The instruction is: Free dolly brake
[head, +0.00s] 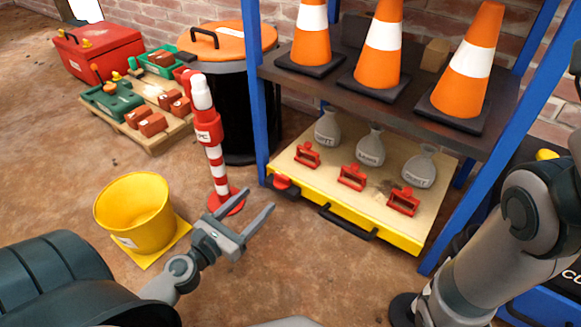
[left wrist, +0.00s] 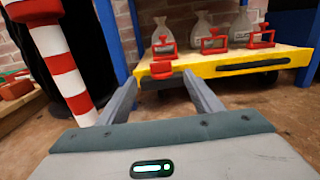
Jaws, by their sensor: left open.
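The dolly (head: 335,207) is a low platform with a yellow front edge, standing under the blue-posted shelf. A black handle (head: 348,224) is on its front edge. A red brake lever (head: 283,182) sits at its front left corner. In the left wrist view, the red lever (left wrist: 161,70) appears between and beyond my fingertips. My left gripper (head: 244,200) is open and empty, in front of that corner and apart from the lever. Several grey sacks (head: 370,148) and red-handled items (head: 352,177) stand on the dolly. My right gripper does not show.
A red-and-white striped post (head: 217,165) stands just left of the dolly. A yellow bucket (head: 136,212) is farther left. Orange cones (head: 381,50) stand on the shelf above. A black bin (head: 232,110) and a loaded pallet (head: 155,140) are behind. Floor before the dolly is clear.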

